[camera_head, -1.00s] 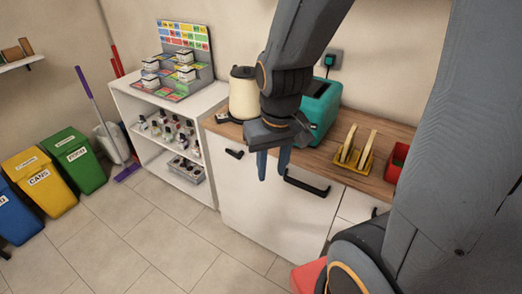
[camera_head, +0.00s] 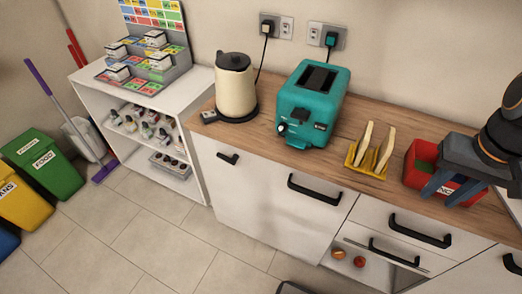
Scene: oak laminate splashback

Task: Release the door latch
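A white cabinet door (camera_head: 260,200) stands under the wooden counter. A small black latch lever (camera_head: 228,158) sits near its top left corner, and a black bar handle (camera_head: 315,188) near its top right. The door looks closed. My gripper (camera_head: 443,197) is at the far right, well away from the latch, in front of a red box. Its two blue-grey fingers are apart with nothing visible held between them. Part of the red box (camera_head: 420,155) is hidden behind the gripper.
On the wooden counter (camera_head: 350,205) stand a cream kettle (camera_head: 234,90), a teal toaster (camera_head: 308,110) and a yellow rack (camera_head: 367,165) with toast. White drawers (camera_head: 400,222) lie to the right. A white shelf (camera_head: 95,95) is at left. The tiled floor (camera_head: 150,235) before the door is clear.

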